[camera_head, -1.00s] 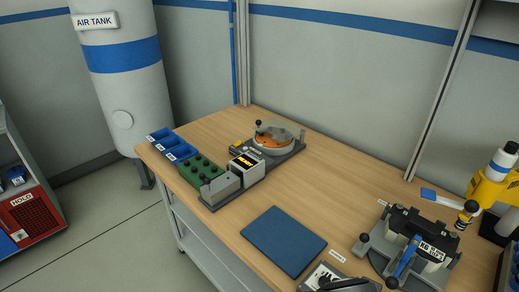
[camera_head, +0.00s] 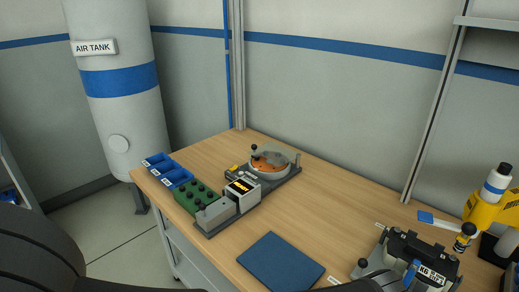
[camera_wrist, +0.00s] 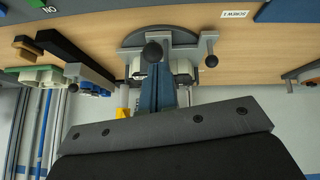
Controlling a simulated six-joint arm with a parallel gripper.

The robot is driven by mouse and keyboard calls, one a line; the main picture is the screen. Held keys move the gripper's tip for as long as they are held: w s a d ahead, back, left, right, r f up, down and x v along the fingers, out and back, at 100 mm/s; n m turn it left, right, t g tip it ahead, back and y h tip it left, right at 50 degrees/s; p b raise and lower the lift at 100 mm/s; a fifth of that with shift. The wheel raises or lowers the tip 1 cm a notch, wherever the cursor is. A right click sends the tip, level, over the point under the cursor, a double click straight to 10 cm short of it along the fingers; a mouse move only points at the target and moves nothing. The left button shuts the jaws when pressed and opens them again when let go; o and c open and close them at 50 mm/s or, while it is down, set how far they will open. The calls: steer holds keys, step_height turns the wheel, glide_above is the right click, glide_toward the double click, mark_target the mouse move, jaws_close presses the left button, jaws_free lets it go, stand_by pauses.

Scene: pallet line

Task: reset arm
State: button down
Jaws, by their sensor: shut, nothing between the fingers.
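My gripper (camera_wrist: 165,128) shows in the wrist view as a wide grey bolted bar across the lower part. The same fixture (camera_head: 425,262) stands at the lower right in the head view.
The wooden bench (camera_head: 330,210) holds a blue mat (camera_head: 280,260), a round orange-disc fixture (camera_head: 270,162), a green block with black knobs (camera_head: 197,197), blue bins (camera_head: 168,172) and a yellow tool (camera_head: 485,212) at right. An air tank (camera_head: 120,130) stands behind left. The bench middle is clear.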

mark_target(511, 175)
steer(key=shift+s+d+f, duration=0.1)
steer(key=shift+d+f, duration=0.1)
steer(key=shift+f, duration=1.15)
